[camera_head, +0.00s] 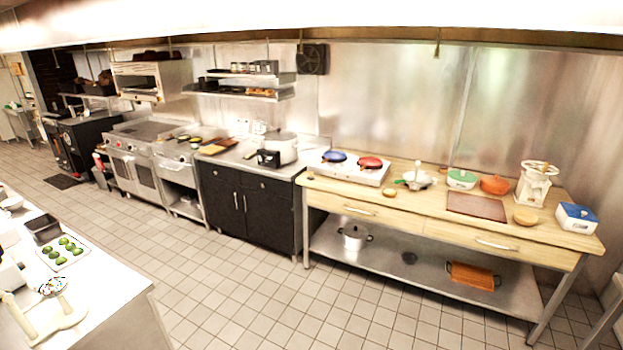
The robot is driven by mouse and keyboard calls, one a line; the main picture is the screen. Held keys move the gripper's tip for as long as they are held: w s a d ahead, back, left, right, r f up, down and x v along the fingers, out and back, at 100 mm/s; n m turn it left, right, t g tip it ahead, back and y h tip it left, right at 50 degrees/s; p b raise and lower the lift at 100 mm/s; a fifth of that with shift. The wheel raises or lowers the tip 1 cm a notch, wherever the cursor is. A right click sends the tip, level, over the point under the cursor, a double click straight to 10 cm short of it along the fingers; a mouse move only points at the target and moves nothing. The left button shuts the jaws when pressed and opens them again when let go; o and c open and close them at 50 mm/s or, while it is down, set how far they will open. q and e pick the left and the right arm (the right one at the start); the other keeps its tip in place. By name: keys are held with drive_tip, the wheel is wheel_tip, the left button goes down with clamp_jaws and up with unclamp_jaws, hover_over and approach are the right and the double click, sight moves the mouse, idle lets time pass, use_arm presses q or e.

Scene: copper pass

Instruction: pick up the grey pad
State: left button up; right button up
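No thing shows clearly as a grey pad. A small dark grey item (409,258) lies flat on the lower metal shelf of the wooden-topped table, between a steel pot and an orange-brown item; it is too small to tell if it is the pad. Neither of my grippers is in view.
The wooden-topped table (430,194) holds a two-pan burner (348,172), a brown board (475,206), an orange pot (494,184) and a blue-lidded box (577,217). Its lower shelf (375,262) holds the steel pot (355,237) and orange-brown item (473,275). The tiled floor (260,300) in front is clear.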

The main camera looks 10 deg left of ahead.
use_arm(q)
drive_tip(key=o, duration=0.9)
